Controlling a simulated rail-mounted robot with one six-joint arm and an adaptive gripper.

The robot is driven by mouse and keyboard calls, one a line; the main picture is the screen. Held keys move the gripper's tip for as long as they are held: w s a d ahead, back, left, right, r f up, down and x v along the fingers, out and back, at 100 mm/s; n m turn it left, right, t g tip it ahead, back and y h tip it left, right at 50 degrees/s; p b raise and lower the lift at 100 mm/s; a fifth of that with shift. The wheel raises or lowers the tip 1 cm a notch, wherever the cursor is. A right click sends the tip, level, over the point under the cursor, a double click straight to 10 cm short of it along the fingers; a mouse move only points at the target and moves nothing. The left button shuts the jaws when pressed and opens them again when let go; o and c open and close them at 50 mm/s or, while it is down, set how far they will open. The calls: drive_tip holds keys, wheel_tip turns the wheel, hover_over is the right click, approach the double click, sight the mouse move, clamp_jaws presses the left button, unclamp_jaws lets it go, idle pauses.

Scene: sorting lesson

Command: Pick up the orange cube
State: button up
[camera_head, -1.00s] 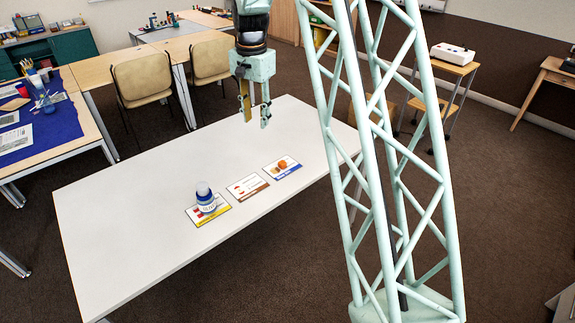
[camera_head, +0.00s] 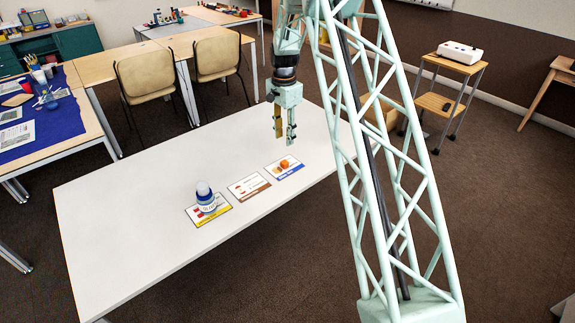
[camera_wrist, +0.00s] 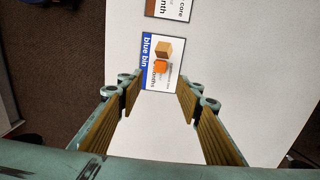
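The orange cube (camera_head: 285,162) sits on a white card with a blue strip (camera_head: 294,172) on the white table (camera_head: 130,235). In the wrist view, the orange cube (camera_wrist: 160,67) lies on this card, which reads "blue bin" (camera_wrist: 147,60). A tan, wooden-looking block (camera_wrist: 164,47) shows just beside it; I cannot tell whether it is printed or real. My gripper (camera_head: 285,140) points down above the table, behind the card in the head view. Its fingers are apart and empty. In the wrist view the cube appears between and ahead of the fingertips (camera_wrist: 158,88).
A card with a brown strip (camera_head: 249,187) lies beside the blue one. Farther left, a blue-and-white round stack (camera_head: 205,197) stands on a yellow-edged card (camera_head: 212,217). The left half of the table is clear. Two chairs (camera_head: 147,80) stand behind it.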

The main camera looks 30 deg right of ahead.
drive_tip(key=shift+f, duration=0.15)
drive_tip(key=b, duration=0.1)
hover_over(284, 162)
drive_tip(key=shift+d+f, duration=0.15)
drive_tip(key=shift+f, duration=4.1)
drive_tip(key=shift+f+b, duration=0.65)
drive_tip(key=shift+f, duration=1.95)
drive_tip(key=shift+c, duration=0.2)
drive_tip(key=c, duration=0.8)
